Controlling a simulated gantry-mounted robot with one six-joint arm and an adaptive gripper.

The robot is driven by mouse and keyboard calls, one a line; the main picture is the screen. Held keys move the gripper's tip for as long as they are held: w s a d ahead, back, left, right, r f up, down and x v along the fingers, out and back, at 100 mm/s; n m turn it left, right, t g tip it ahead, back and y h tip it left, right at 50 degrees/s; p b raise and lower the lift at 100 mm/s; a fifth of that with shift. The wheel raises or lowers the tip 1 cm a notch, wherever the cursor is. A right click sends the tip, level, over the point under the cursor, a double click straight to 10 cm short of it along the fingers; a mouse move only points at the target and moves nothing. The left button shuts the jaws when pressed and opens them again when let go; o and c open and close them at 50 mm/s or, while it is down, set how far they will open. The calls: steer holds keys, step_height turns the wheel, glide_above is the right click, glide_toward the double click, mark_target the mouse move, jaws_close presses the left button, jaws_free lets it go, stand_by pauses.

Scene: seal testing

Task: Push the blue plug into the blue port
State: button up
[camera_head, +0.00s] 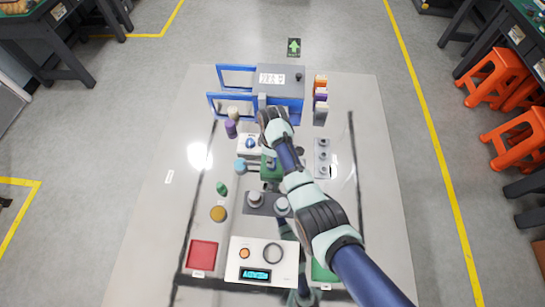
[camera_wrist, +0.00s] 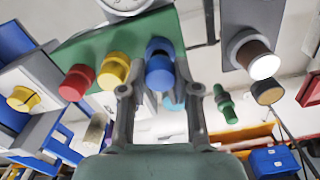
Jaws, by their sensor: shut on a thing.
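The green board (camera_wrist: 200,25) fills the upper middle of the wrist view, with a red knob-like piece (camera_wrist: 77,82), a yellow one (camera_wrist: 115,70) and a blue one in a row. The blue plug (camera_wrist: 160,73) is round and lies between the two fingertips of my gripper (camera_wrist: 160,92), which is shut on it. A darker blue part, likely the blue port (camera_wrist: 159,46), shows just behind the plug, in line with it. I cannot tell how deep the plug sits. In the head view my arm partly covers the green board (camera_head: 268,173).
A green fitting (camera_wrist: 226,103) stands right of my fingers in the wrist view. In the head view a blue-framed grey device (camera_head: 280,80) stands at the back. A meter with a display (camera_head: 262,262) and a red tray (camera_head: 202,255) are at the front.

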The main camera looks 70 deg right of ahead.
steer(key=shift+f+b, duration=0.6)
steer(key=shift+f, duration=0.4)
steer(key=o, duration=1.1)
steer(key=shift+c, duration=0.2)
steer(key=shift+r, duration=0.1)
steer(key=shift+r, duration=0.1)
step_height(320, 180, up, 7)
steer(key=p, duration=0.7)
steer(key=shift+p, duration=0.35)
